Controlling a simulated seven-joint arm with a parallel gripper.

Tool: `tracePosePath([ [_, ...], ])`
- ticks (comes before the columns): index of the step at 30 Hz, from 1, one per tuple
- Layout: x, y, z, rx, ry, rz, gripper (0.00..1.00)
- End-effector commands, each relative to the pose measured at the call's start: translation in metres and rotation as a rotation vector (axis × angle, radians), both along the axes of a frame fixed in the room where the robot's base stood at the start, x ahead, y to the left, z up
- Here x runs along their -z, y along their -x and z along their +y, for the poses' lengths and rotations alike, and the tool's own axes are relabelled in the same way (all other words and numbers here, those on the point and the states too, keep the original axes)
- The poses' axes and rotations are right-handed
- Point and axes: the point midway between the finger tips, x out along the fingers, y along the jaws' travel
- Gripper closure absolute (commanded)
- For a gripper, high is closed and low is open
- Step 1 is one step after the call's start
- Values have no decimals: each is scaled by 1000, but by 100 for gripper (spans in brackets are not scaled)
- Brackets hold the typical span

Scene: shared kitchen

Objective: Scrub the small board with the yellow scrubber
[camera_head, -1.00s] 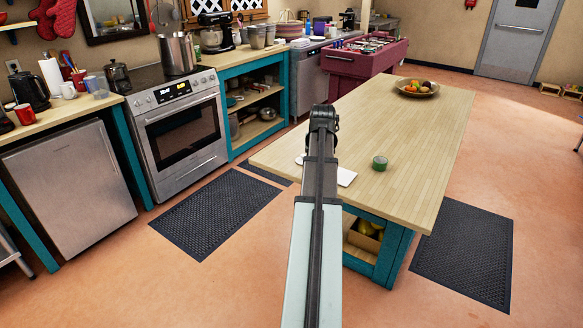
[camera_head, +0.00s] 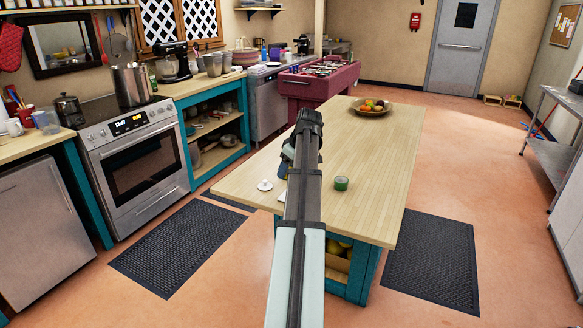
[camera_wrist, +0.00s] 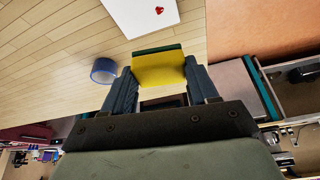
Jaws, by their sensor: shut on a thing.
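My gripper (camera_wrist: 157,84) is shut on the yellow scrubber (camera_wrist: 158,72), which has a dark green layer along its far edge. The small white board (camera_wrist: 135,18) lies on the wooden table beyond the scrubber in the wrist view, with a small red mark on it. In the head view my arm hides most or all of the board and the scrubber. Part of my gripper (camera_head: 284,163) shows left of the arm, over the table.
A small round container (camera_head: 341,184) stands on the table (camera_head: 375,150) right of my arm. A small white round thing (camera_head: 265,185) lies to the left. A fruit bowl (camera_head: 371,111) stands at the far end. The table between bowl and container is clear.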

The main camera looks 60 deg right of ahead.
Motion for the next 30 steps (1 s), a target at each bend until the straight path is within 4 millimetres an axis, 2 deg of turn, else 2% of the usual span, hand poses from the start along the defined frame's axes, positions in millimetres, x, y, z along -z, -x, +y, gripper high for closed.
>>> tracePosePath([
  [3, 0, 1, 2, -89, 0, 0, 76],
  [9, 3, 1, 3, -155, 0, 1, 76],
  [30, 37, 1, 3, -157, 1, 1, 76],
])
